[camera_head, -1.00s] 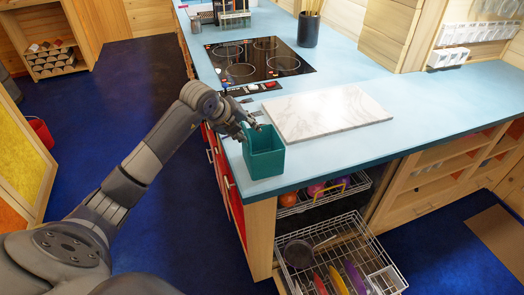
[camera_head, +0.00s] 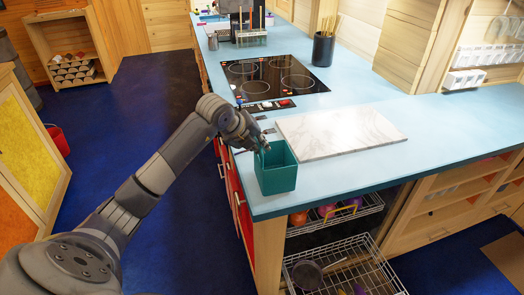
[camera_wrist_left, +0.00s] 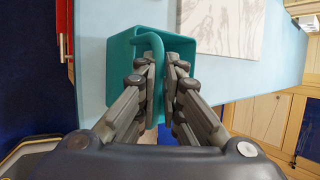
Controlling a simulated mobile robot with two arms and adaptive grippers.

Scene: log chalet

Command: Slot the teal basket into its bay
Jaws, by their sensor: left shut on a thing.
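The teal basket (camera_head: 277,179) is an open-topped box at the near left corner of the pale blue counter, just left of the marble board. It looks upright. Whether it rests on the counter or hangs just above it is hard to tell. My left gripper (camera_head: 264,147) reaches in from the left and is shut on the basket's handle. In the left wrist view, the fingers (camera_wrist_left: 161,72) close on both sides of the curved teal handle, with the basket (camera_wrist_left: 120,62) beyond. My right gripper is not in view. I cannot tell which space is the bay.
The marble board (camera_head: 342,134) lies beside the basket, with a black cooktop (camera_head: 272,78) behind. A dark utensil pot (camera_head: 323,49) stands farther back. Below the counter, a wire drawer (camera_head: 345,266) is pulled out. Wooden shelves (camera_head: 455,190) are at right. The counter's right stretch is clear.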

